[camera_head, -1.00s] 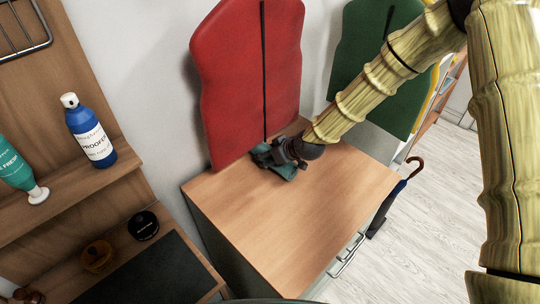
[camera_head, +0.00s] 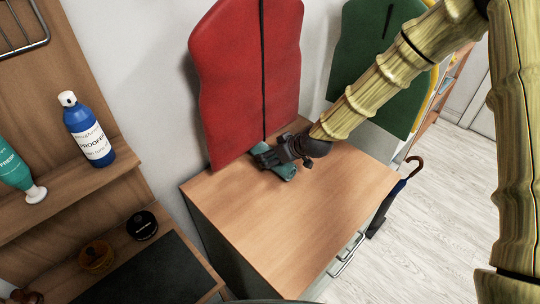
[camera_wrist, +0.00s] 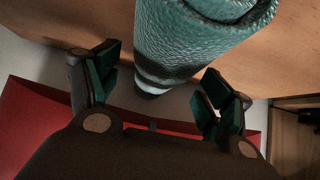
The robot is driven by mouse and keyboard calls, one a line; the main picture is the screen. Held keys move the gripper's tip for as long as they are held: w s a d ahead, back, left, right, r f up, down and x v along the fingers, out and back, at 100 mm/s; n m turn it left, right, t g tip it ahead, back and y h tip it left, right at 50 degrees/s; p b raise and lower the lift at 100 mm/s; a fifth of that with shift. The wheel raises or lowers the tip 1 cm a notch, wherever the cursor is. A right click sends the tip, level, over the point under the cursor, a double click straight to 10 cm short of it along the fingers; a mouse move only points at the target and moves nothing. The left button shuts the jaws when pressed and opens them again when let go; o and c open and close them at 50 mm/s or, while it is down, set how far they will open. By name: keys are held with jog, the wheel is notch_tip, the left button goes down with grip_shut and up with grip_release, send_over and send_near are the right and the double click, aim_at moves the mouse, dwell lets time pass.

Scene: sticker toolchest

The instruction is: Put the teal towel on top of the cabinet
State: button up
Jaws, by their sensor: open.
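The teal towel (camera_head: 284,170) is a rolled bundle on the wooden top of the cabinet (camera_head: 290,225), near its back edge by the red vest. My gripper (camera_head: 268,157) is at the towel, partly covering it in the head view. In the wrist view the towel (camera_wrist: 195,40) lies between and beyond the spread fingers of my gripper (camera_wrist: 158,90). Gaps show between the towel and both fingers, so the gripper is open and holds nothing. The towel's underside is hidden.
A red vest (camera_head: 235,90) and a green one (camera_head: 375,60) hang on the wall behind the cabinet. A shelf at left holds a blue bottle (camera_head: 88,130) and a teal bottle (camera_head: 15,170). An umbrella (camera_head: 393,200) stands at right. The cabinet top's front is clear.

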jog(key=b+v, duration=0.1)
jog(key=v, duration=0.7)
jog(key=shift+s+d+r, duration=0.2)
jog(key=shift+d+r, duration=0.05)
jog(key=shift+r, duration=0.05)
